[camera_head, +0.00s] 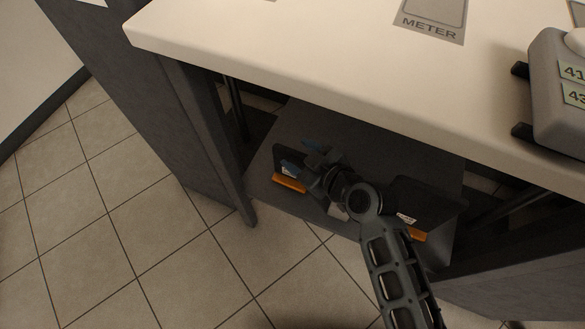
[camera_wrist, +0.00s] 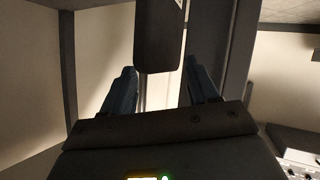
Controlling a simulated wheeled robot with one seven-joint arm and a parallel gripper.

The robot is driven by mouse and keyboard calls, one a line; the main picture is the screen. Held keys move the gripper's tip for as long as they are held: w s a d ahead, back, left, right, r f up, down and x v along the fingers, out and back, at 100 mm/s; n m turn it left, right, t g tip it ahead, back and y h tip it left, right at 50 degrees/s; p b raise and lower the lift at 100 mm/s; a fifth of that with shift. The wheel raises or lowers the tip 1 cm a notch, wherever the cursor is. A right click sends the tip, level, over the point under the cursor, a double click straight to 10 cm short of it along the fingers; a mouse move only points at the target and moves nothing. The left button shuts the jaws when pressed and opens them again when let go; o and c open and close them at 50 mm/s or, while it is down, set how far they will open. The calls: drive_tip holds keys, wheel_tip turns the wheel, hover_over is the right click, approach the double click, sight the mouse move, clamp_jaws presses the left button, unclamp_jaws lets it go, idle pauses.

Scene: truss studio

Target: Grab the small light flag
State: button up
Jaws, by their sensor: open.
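A small dark flat panel, which looks like the small light flag (camera_head: 283,154), stands at the left on the shelf under the white-topped table, with an orange strip at its foot. My gripper (camera_head: 302,156) is at this panel, its blue fingers open. In the wrist view a dark panel (camera_wrist: 159,35) with rounded corners reaches down between the two fingertips (camera_wrist: 159,68). Light gaps show on both sides of it, and the fingers do not appear to touch it. My gripper and arm hide part of the shelf and panel in the head view.
A larger dark panel (camera_head: 428,200) with a white label and orange strip stands on the shelf (camera_head: 310,125) at the right. The white tabletop (camera_head: 300,60) overhangs the shelf. Dark table legs (camera_head: 232,150) flank the opening. A grey device (camera_head: 553,90) sits on top.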

drive_tip(key=shift+w+a+f, duration=0.2)
drive_tip(key=shift+w+a, duration=0.05)
drive_tip(key=shift+w, duration=0.05)
drive_tip(key=shift+s, duration=0.1)
clamp_jaws()
idle(0.5)
